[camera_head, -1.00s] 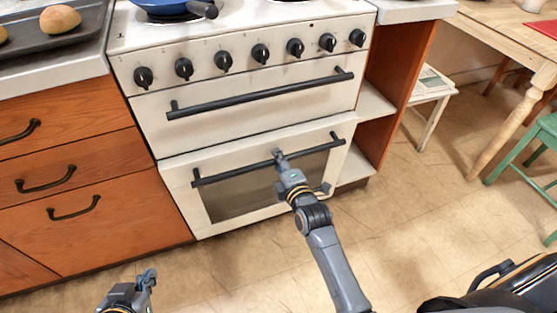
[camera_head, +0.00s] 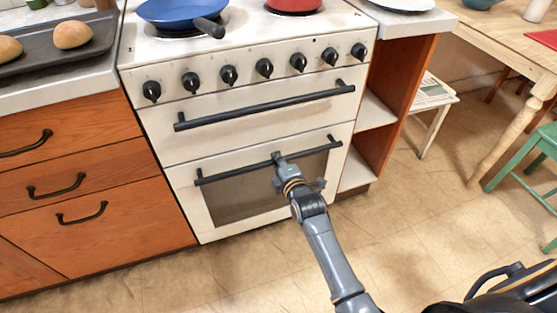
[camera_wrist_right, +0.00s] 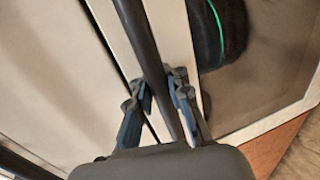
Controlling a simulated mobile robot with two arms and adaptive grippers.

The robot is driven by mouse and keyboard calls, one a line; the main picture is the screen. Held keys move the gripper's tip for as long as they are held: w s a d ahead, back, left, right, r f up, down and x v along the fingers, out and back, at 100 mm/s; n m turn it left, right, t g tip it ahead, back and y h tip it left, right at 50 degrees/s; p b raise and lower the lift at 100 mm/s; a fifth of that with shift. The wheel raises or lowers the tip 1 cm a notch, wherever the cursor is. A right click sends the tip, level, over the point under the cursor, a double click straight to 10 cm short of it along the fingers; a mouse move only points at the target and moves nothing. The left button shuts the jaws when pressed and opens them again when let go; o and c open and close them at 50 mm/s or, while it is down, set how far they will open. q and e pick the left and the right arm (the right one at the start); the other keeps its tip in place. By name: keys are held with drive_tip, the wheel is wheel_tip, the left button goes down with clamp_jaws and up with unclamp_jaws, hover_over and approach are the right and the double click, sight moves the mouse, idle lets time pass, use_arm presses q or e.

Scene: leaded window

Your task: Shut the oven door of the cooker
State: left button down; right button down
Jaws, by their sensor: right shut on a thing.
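The white cooker (camera_head: 150,120) stands in the middle of the head view. Its oven door (camera_head: 190,205) is the lower front panel, with a dark window (camera_head: 235,200) and a black bar handle (camera_head: 235,170). The door stands upright, flush or nearly flush with the front; I cannot tell if a small gap is left. My right gripper (camera_head: 279,161) is shut on the door handle, near its middle. In the right wrist view the fingers (camera_wrist_right: 162,88) sit on either side of the black bar (camera_wrist_right: 143,40). My left gripper is out of view.
Above the door is another panel with a black handle (camera_head: 265,108) and a row of knobs. A blue pan (camera_head: 180,12) and a red pot (camera_head: 293,5) stand on top. Wooden drawers (camera_head: 70,170) adjoin at left, open shelves (camera_head: 375,110) at right. The floor in front is clear.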

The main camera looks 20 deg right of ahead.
drive_tip(key=shift+w+r, duration=0.1)
drive_tip(key=shift+r, duration=0.1)
drive_tip(key=c, duration=1.3)
unclamp_jaws()
drive_tip(key=shift+o, duration=0.2)
drive_tip(key=shift+s, duration=0.4)
drive_tip(key=v, duration=1.1)
drive_tip(key=shift+s, duration=0.1)
